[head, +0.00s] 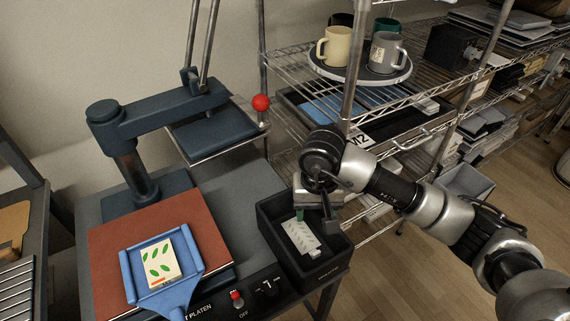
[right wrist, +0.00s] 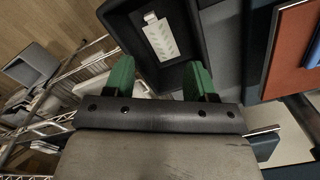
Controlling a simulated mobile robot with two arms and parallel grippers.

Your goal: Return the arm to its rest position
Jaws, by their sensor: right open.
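My right arm comes in from the right in the head view. Its gripper (head: 313,211) is above the black bin (head: 268,222) at the right end of the press table. In the right wrist view the two green fingers of the gripper (right wrist: 160,82) are apart with nothing between them. A white stencil-like piece (head: 301,238) with a leaf cut-out lies inside the bin, and it also shows beyond the fingers in the right wrist view (right wrist: 160,38). My left gripper is not in view.
The heat press (head: 155,120) stands at the left, with a red pad (head: 205,213) and a blue holder (head: 187,290) bearing a leaf-print card (head: 158,262). A wire shelf (head: 290,68) behind my arm carries mugs (head: 337,47) on a round tray (head: 360,78). Floor at the right is open.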

